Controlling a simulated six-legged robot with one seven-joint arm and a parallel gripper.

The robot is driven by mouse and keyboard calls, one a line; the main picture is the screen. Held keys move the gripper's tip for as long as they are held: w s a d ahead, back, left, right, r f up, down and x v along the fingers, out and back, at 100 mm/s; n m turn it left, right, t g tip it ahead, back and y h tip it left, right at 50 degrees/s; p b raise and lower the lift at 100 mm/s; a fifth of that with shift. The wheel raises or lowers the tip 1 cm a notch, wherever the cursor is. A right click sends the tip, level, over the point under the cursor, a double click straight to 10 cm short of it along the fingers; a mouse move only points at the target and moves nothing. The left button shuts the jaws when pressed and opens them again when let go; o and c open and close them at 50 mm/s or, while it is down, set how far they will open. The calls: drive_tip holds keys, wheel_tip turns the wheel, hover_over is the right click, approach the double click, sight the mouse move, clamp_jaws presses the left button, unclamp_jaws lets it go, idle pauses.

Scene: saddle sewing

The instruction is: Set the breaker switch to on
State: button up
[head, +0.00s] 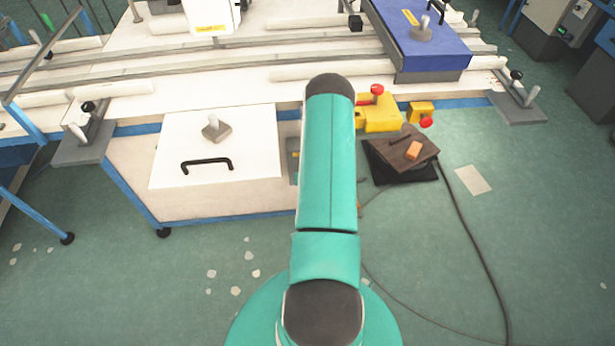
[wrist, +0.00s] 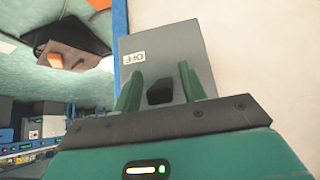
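The breaker is a grey box (wrist: 193,45) that fills the middle of the wrist view. A white label reading OFF (wrist: 134,58), upside down in the picture, is on its face. The black switch lever (wrist: 160,92) sticks out of the face. My gripper (wrist: 158,86) is open, with one green finger on each side of the lever. Gaps show between the lever and both fingers. Which position the lever is set to is hard to tell. In the head view my arm hides the gripper and most of the box; a grey edge (head: 293,160) shows beside it.
The white machine cabinet (head: 220,197) has a black handle. Yellow boxes with red buttons (head: 380,115) are on the table's edge, right of my arm. A pedal with an orange block (head: 413,150) stands right, its cable running over the floor. The front floor is mostly clear.

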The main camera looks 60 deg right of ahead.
drive_tip(key=shift+r, duration=0.1)
drive_tip(key=v, duration=1.3)
drive_tip(key=shift+a+r, duration=0.2)
drive_tip(key=shift+r, duration=0.1)
